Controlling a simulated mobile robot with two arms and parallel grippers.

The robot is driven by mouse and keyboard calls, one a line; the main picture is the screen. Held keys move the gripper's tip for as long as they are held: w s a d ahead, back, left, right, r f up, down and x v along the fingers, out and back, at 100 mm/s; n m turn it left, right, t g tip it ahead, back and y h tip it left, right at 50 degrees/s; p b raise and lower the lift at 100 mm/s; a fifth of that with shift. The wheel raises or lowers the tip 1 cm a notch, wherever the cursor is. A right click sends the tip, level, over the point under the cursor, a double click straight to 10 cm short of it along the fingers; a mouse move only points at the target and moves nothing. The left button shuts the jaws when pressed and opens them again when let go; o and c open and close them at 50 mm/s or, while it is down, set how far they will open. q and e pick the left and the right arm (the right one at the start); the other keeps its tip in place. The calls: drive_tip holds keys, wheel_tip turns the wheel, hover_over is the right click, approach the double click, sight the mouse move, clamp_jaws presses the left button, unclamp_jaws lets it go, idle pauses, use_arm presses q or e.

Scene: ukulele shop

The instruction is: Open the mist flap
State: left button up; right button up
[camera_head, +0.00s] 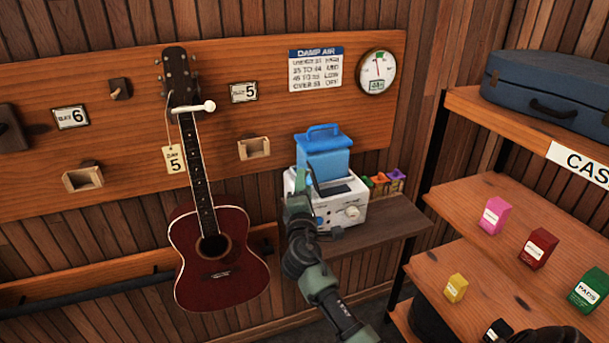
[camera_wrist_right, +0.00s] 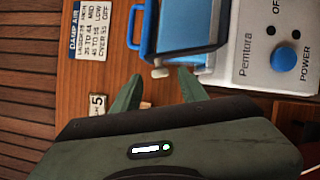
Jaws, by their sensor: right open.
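The humidifier (camera_head: 345,212) is a white box with a blue tank (camera_head: 325,160) and a carry handle on top. The right wrist view shows its white body (camera_wrist_right: 245,60) and blue tank (camera_wrist_right: 185,25) sideways. My right gripper (camera_head: 302,180) is at the humidifier's left front, partly covering it. In the right wrist view my right gripper (camera_wrist_right: 160,83) has its green fingers apart. A small cream tab (camera_wrist_right: 160,72) appears just beyond and between the fingertips, near the tank; I cannot tell whether it is the mist flap or whether the fingers touch it.
The humidifier stands on a narrow wooden shelf (camera_head: 390,224), with small coloured packets (camera_head: 388,181) to its right. A red guitar (camera_head: 220,262) hangs at left. A gauge (camera_head: 376,72) is above. A shelf unit (camera_head: 505,280) with small boxes stands at right.

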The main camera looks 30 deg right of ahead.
drive_tip(key=shift+x, duration=1.65)
drive_tip(key=shift+a+f, duration=0.1)
clamp_jaws()
drive_tip(key=shift+w+f, duration=0.1)
